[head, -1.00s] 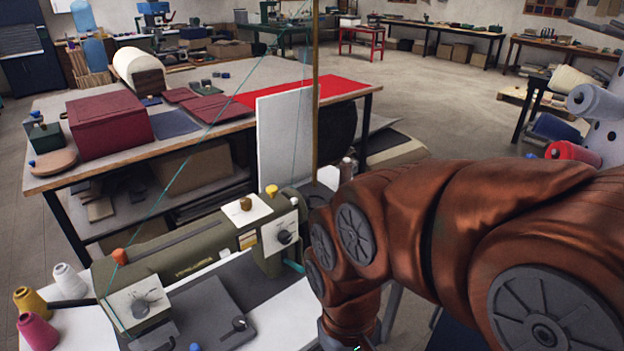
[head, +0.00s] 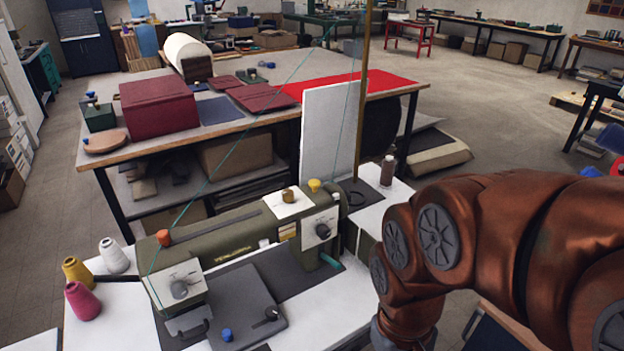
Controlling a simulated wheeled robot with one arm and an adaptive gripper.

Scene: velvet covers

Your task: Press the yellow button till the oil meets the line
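The yellow button (head: 314,185) is a small knob on top of the right end of the olive sewing machine (head: 225,235). A white plate with a dial (head: 322,230) is on the machine's face below it. No oil level or line can be made out at this size. A small brown bottle with a pale cap (head: 387,172) stands behind the machine to the right. My arm comes in from the right and bends down at the bottom, right of the machine. My gripper is below the picture edge and out of view.
An orange knob (head: 164,238) and a brown knob (head: 290,195) are also on the machine. An upright white panel (head: 330,135) and a tall brass rod (head: 362,95) stand behind it. Thread cones (head: 83,301) sit at left.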

